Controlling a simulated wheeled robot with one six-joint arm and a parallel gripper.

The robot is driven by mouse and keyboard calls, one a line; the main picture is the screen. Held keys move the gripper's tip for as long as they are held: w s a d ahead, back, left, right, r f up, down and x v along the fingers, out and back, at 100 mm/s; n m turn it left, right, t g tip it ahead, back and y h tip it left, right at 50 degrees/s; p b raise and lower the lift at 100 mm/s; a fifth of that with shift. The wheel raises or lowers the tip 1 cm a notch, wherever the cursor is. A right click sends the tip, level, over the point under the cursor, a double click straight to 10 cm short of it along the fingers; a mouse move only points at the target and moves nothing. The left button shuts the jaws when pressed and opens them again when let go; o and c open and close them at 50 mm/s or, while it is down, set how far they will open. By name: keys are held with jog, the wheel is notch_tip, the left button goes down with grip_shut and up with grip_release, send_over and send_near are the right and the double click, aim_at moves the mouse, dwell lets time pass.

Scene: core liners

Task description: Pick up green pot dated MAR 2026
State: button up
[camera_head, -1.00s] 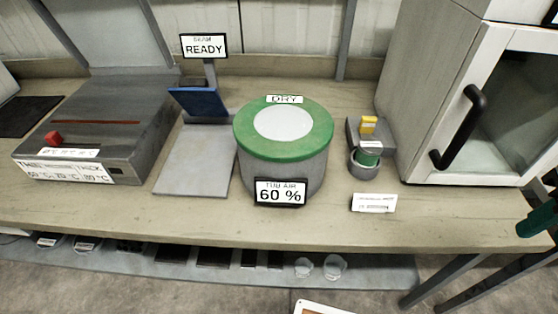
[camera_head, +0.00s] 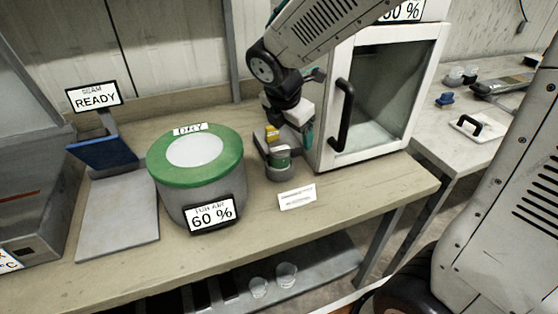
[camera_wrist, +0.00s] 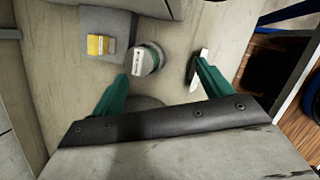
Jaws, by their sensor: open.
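A small pot with a green band and a pale label (camera_head: 281,160) sits in a round grey holder on the bench, left of the white-fronted cabinet. In the wrist view the pot (camera_wrist: 147,62) shows from above, with a white label on top; no date is readable. My gripper (camera_wrist: 160,70) is open, its two teal fingers apart and nothing held. The pot shows ahead of the fingers, nearer the left one. In the head view my arm reaches in from above, and a teal finger shows just right of the pot.
A yellow item (camera_head: 272,134) sits on the grey block behind the pot, close by. A large green-lidded tub (camera_head: 196,195) stands to the left. The glass-door cabinet (camera_head: 385,95) with a black handle stands close on the right. A white card (camera_head: 297,198) lies in front.

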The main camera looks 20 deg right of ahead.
aim_at(279, 148)
jog(key=w+f+n, duration=0.1)
jog(key=w+f, duration=0.1)
jog(key=f, duration=0.1)
jog(key=w+f+n, duration=0.2)
jog(key=f, duration=0.1)
jog(key=w+f+n, duration=0.1)
jog(key=w+f, duration=0.1)
jog(key=f, duration=0.2)
jog(key=shift+w+a+f, duration=0.1)
jog(key=shift+w+a, duration=0.1)
jog(key=shift+a, duration=0.05)
jog(key=c, duration=1.1)
